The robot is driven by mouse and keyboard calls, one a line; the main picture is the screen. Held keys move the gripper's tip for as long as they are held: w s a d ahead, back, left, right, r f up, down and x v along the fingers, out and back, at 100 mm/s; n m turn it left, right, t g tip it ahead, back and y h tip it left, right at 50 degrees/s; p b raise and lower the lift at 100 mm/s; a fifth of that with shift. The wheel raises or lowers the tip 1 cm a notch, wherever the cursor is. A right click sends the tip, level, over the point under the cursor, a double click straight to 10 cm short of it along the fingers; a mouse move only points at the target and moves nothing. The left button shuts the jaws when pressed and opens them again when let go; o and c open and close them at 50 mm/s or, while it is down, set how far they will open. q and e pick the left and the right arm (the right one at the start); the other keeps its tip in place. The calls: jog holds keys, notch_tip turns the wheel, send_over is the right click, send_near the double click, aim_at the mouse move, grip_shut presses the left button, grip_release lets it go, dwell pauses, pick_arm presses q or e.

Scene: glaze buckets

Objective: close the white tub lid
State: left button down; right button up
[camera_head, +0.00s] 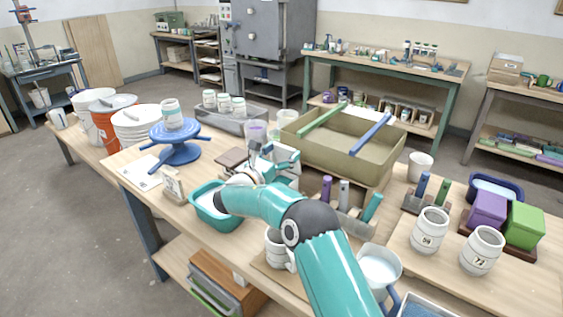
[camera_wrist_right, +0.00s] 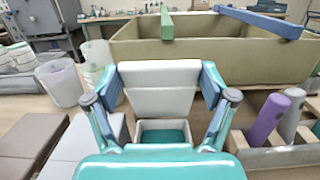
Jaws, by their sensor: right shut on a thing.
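The white tub lid (camera_wrist_right: 160,88) stands raised between the fingers of my right gripper in the wrist view. Below it is the open mouth of the white tub (camera_wrist_right: 163,126), with teal showing inside. My right gripper (camera_head: 274,160) is at the middle of the bench in the head view, in front of the large beige basin. Its two blue-padded fingers are on either side of the lid, and it is shut on the lid. In the head view my gripper and arm hide most of the tub and lid. My left gripper is not in view.
The large beige basin (camera_head: 312,152) with green and blue bars across it stands just behind. A teal bowl (camera_head: 216,218) and a blue turntable (camera_head: 177,154) are to the left. Purple and grey handles in a wooden rack (camera_head: 355,215) stand close on the right.

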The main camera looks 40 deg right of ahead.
jog(key=shift+s+a+f, duration=0.25)
jog(key=shift+a+f, duration=0.05)
jog(key=shift+f, duration=0.05)
jog(key=o, duration=1.4)
jog(key=shift+a, duration=0.1)
jog(key=shift+c, duration=0.2)
jog(key=shift+o, duration=0.9)
jog(key=shift+s+r, duration=0.1)
jog(key=shift+w, duration=0.2)
jog(key=v, duration=1.2)
